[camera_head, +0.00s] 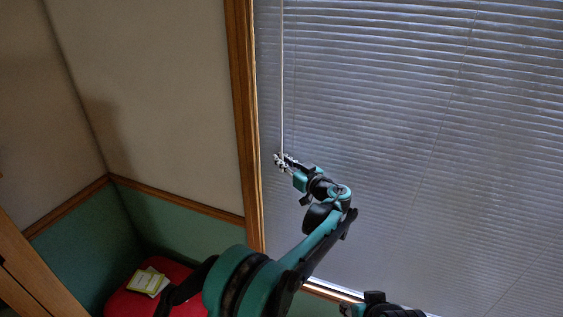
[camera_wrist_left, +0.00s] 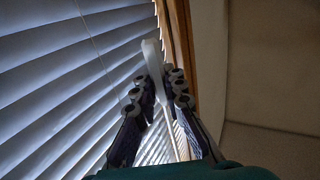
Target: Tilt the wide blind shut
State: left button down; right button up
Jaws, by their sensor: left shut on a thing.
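The wide blind (camera_head: 400,130) fills the window on the right of the head view. Its pale slats lie close together with thin dark lines between them; slats also show in the left wrist view (camera_wrist_left: 60,75). A thin white tilt wand (camera_head: 282,75) hangs along the blind's left side. My left gripper (camera_head: 281,160) is at the wand's lower part, in front of the slats. In the left wrist view its fingers are shut on the wand (camera_wrist_left: 153,62), which rises between them. My right gripper (camera_head: 350,309) shows only partly at the bottom edge, apart from the blind.
A wooden window frame (camera_head: 245,110) runs just left of the wand. A red seat (camera_head: 120,301) with booklets (camera_head: 148,282) on it stands at the lower left. The wall (camera_head: 150,90) beside the window is bare.

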pick_arm(q)
jog(key=shift+n+g+y, duration=0.3)
jog(key=shift+y, duration=0.1)
jog(key=c, duration=1.6)
grip_release()
jog(key=v, duration=1.2)
jog(key=shift+a, duration=0.1)
